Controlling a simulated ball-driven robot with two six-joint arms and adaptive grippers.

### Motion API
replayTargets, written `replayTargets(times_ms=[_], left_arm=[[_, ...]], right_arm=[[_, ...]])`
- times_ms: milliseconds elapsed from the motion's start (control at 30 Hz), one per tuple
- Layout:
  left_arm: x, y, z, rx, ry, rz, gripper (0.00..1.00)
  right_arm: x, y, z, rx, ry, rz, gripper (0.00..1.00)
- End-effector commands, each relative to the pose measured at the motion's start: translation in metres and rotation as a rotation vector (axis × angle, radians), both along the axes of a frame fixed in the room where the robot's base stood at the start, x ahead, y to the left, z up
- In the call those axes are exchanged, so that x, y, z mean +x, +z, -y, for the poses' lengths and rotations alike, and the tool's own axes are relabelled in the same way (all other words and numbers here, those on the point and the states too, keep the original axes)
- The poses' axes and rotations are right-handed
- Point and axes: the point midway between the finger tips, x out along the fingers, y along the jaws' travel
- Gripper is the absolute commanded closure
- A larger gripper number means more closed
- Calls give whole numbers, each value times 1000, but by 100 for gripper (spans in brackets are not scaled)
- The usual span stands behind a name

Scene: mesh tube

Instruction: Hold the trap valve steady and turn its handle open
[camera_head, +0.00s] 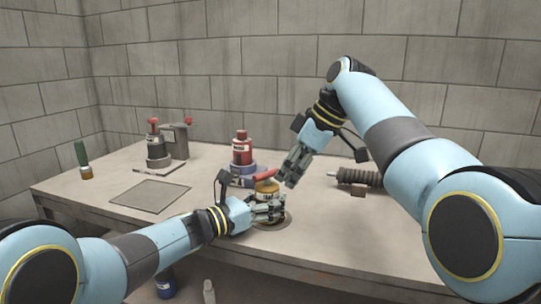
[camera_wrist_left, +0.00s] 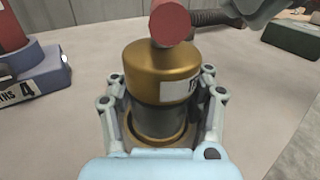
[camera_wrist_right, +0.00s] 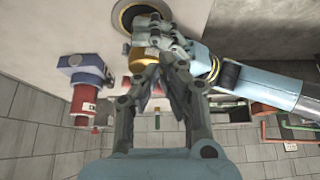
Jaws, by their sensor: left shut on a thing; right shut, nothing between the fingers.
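The trap valve (camera_head: 266,187) has a brass cap with a white label and a dark body. It stands upright on a round base plate on the table. Its red handle (camera_head: 264,175) lies across the top; its round red end faces the camera in the left wrist view (camera_wrist_left: 170,24). My left gripper (camera_head: 268,208) is shut on the valve body, with fingers on both sides in the left wrist view. My right gripper (camera_head: 289,176) is shut and empty, just right of the handle. Whether its fingertips touch the handle I cannot tell.
A red bottle in a blue-grey holder (camera_head: 242,153) stands behind the valve. A dark ribbed cylinder (camera_head: 358,177) lies to the right. A red-topped device (camera_head: 157,148), a green-handled tool (camera_head: 81,158) and a flat grey mat (camera_head: 151,196) are at the left. The table front is clear.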

Motion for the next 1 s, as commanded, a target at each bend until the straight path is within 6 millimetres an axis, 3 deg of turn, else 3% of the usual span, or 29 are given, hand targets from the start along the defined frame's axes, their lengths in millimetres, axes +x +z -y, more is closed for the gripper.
replayTargets(times_ms=[1000], left_arm=[[0, 0, 0, 0, 0, 0, 97]], right_arm=[[8, 0, -8, 0, 0, 0, 100]])
